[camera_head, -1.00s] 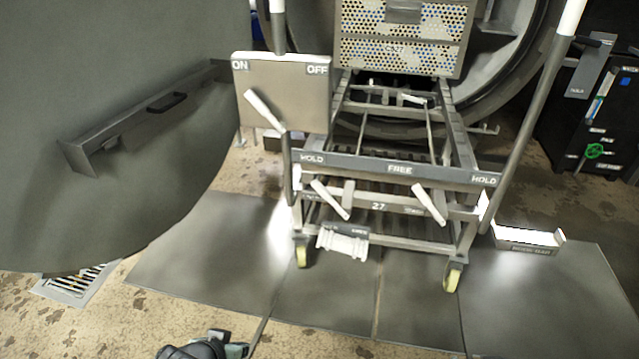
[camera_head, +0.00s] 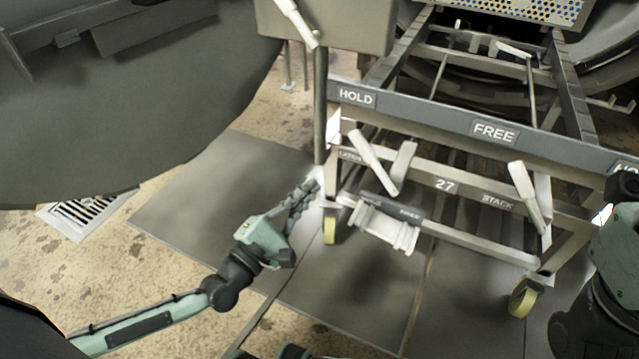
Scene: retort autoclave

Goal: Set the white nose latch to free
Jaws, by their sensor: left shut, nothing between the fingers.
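The trolley's front has two white levers below a bar marked HOLD, FREE and HOLD. The left lever (camera_head: 373,162) leans up to the left, beside the small LATCH label; the right lever (camera_head: 530,196) also tilts up to the left. Which part is the nose latch, I cannot tell for sure. A white ribbed pedal (camera_head: 386,229) hangs below, under a small FREE label. My left gripper (camera_head: 303,195) is shut and empty, left of the trolley and apart from the levers. My right arm shows at the right edge; its fingers are out of view.
The trolley's crossbar (camera_head: 440,117) runs above the levers. A grey box (camera_head: 345,25) on a post with a white handle stands behind left. The large round door (camera_head: 130,120) fills the upper left. Yellow casters stand on the floor plates. A floor drain (camera_head: 85,208) lies left.

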